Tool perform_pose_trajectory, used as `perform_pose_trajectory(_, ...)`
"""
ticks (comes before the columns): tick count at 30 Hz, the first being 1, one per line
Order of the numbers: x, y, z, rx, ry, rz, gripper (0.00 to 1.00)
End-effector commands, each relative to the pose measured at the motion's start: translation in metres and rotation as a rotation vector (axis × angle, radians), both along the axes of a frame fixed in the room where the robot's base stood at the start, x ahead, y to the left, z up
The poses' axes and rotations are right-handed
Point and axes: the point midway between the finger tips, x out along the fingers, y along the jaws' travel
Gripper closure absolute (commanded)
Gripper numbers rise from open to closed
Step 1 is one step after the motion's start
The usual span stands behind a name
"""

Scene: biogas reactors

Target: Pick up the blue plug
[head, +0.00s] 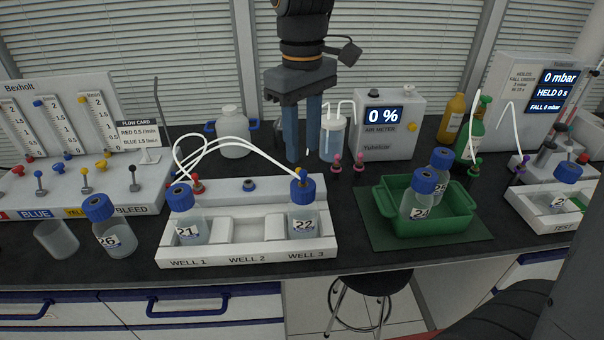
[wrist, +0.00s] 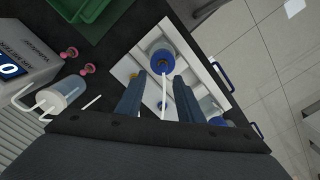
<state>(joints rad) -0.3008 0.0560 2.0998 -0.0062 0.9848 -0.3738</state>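A small dull blue-grey plug or port (head: 249,184) sits on the back ledge of the white three-well rack (head: 199,258), above WELL 2. I cannot tell for certain whether it is the blue plug. A small dark blue piece (wrist: 160,105) shows between my fingers in the wrist view. My gripper (head: 303,157) points down behind the rack's right end, near bottle 22 (head: 303,222). In the wrist view my gripper (wrist: 160,75) has its fingers apart, with bottle 22's blue cap (wrist: 160,62) seen beyond the gap. My gripper is open and holds nothing.
Bottle 21 (head: 186,229) stands in WELL 1. White tubes (head: 232,141) arch above the rack. A beaker (head: 334,140) and two pink plugs (head: 359,160) stand right of my gripper. A green tray (head: 463,223) holds bottles. A flow panel (head: 68,112) stands left.

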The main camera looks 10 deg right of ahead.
Motion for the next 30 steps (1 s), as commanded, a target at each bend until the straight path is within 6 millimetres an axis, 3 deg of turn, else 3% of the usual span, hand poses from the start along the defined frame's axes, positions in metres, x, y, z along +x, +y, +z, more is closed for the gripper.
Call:
perform_pose_trajectory(15,-0.007,-0.001,-0.061,0.0,0.002,-0.003,0.66)
perform_pose_trajectory(23,-0.007,-0.001,-0.065,0.001,-0.001,-0.003,0.66)
perform_pose_trajectory(24,-0.007,-0.001,-0.065,0.001,-0.001,-0.003,0.68)
perform_pose_trajectory(30,-0.007,-0.001,-0.065,0.001,-0.001,-0.004,1.0)
